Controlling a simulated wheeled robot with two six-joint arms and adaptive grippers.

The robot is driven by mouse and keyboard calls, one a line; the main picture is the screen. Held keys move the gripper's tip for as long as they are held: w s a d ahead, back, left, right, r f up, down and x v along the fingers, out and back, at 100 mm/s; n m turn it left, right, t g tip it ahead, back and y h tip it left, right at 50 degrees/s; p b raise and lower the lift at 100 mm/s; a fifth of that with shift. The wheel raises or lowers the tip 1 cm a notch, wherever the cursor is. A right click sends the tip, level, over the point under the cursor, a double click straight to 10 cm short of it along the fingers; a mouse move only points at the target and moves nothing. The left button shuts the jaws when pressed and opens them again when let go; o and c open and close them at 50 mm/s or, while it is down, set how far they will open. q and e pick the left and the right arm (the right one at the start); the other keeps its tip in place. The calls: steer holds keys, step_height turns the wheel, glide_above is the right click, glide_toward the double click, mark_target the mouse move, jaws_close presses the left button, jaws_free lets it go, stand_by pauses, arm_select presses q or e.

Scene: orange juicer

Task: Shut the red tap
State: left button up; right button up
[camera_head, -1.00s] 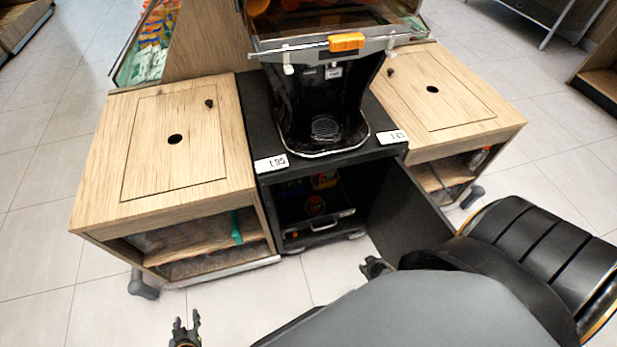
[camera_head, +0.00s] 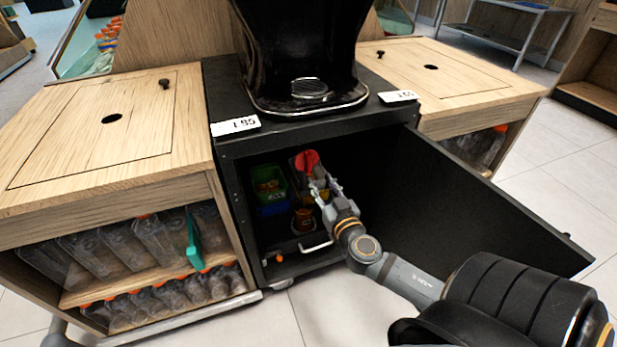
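The red tap (camera_head: 307,160) shows inside the open black cabinet (camera_head: 232,190), under the juicer, near the upper middle of the opening. My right gripper (camera_head: 325,187) reaches into the cabinet from the lower right. Its fingertips are just below and to the right of the tap and look spread apart, with nothing seen between them. I cannot tell whether a finger touches the tap. My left gripper is out of view.
The cabinet door (camera_head: 465,200) stands open to the right of my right arm. Green and blue bins (camera_head: 268,185) and an orange-brown item (camera_head: 303,220) are inside. A pale handle (camera_head: 316,246) crosses the lower front. Wooden counters flank the cabinet.

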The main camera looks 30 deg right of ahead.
mark_target(310, 163)
steer(key=x, duration=1)
steer(key=shift+w+r, duration=0.1)
steer(key=shift+w, duration=0.15)
steer(key=shift+c, duration=0.4)
jaws_close()
